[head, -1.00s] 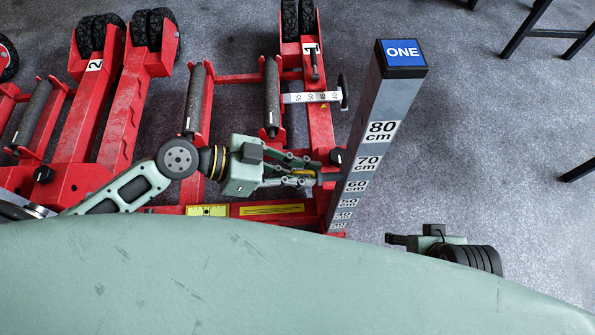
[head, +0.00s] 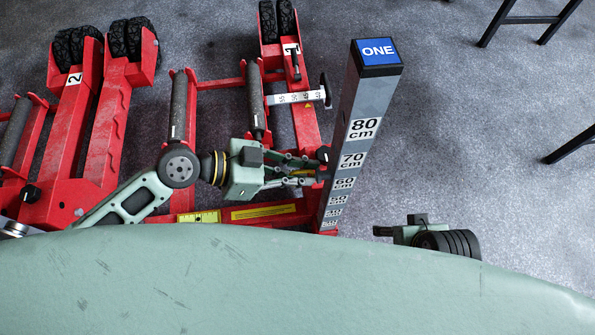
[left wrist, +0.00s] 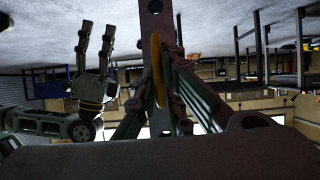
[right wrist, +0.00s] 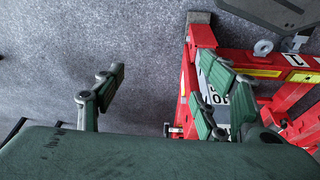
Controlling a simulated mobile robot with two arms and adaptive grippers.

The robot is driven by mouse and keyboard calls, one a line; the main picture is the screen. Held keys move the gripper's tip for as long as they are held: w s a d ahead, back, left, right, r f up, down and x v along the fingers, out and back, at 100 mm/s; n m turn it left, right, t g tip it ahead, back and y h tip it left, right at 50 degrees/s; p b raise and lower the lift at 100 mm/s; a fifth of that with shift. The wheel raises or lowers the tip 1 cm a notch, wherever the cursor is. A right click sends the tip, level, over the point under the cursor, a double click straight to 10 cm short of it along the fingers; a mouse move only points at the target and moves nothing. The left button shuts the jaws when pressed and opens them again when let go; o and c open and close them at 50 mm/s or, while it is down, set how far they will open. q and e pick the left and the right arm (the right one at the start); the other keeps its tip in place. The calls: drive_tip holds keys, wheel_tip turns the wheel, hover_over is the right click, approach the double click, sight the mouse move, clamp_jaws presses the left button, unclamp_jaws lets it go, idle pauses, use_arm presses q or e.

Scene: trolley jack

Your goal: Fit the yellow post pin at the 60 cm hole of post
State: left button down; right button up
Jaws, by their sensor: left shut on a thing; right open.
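The grey post (head: 358,120) stands upright with a blue ONE cap and height labels. My left gripper (head: 316,172) is at the left side of the post, level with about the 60 to 70 cm labels, shut on the yellow post pin (head: 302,172). In the left wrist view the yellow pin (left wrist: 158,70) shows edge-on between the fingers, in front of the dark post (left wrist: 155,28), where one hole shows near the top. Whether the pin's shaft is in a hole is hidden. My right gripper (right wrist: 158,88) is open and empty, low at the right of the post.
The red trolley jack frame (head: 100,130), with rollers and black wheels, fills the left. A white scale strip (head: 295,97) crosses it behind my left gripper. Dark stand legs (head: 530,18) are at the upper right. The grey floor right of the post is mostly clear.

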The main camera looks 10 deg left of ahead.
use_arm(q)
drive_tip(key=shift+w+d+r+p, duration=0.1)
drive_tip(key=shift+w+d+p, duration=0.05)
drive_tip(key=shift+d, duration=0.35)
drive_tip(key=shift+w+d+p, duration=0.15)
drive_tip(key=shift+d, duration=0.3)
drive_tip(key=c, duration=1.8)
unclamp_jaws()
drive_tip(key=shift+o, duration=0.2)
use_arm(e)
drive_tip(key=shift+x, duration=1.15)
use_arm(q)
drive_tip(key=v, duration=1.2)
use_arm(e)
drive_tip(key=shift+s, duration=0.15)
